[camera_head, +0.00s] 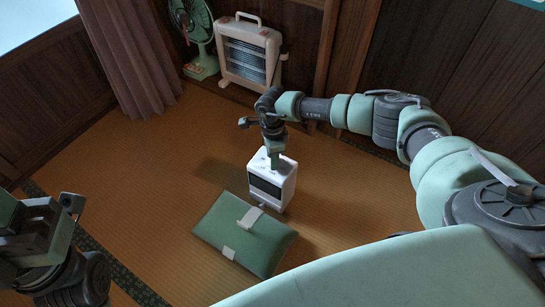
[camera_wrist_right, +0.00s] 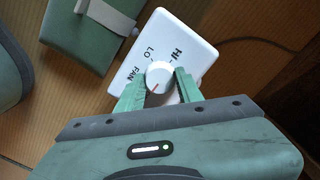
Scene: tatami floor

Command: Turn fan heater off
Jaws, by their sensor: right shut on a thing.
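The small white fan heater (camera_head: 284,186) with a dark front grille stands upright on the tatami in the middle of the head view. In the right wrist view its white top (camera_wrist_right: 200,55) carries the labels FAN, LO and HI around a round white knob (camera_wrist_right: 159,75). A small red mark on the knob points toward the gripper side, away from LO. My right gripper (camera_head: 274,160) reaches down onto the heater's top. In the wrist view its green fingers (camera_wrist_right: 164,86) are closed on the knob, one on each side. My left gripper (camera_head: 42,235) is partly seen at the lower left; its jaws are unclear.
A green cushion (camera_head: 243,235) lies in front of the heater, close to it. A larger white heater (camera_head: 246,55) and a green fan (camera_head: 197,35) stand at the back wall by a curtain (camera_head: 125,50). Bare tatami (camera_head: 130,165) lies to the left.

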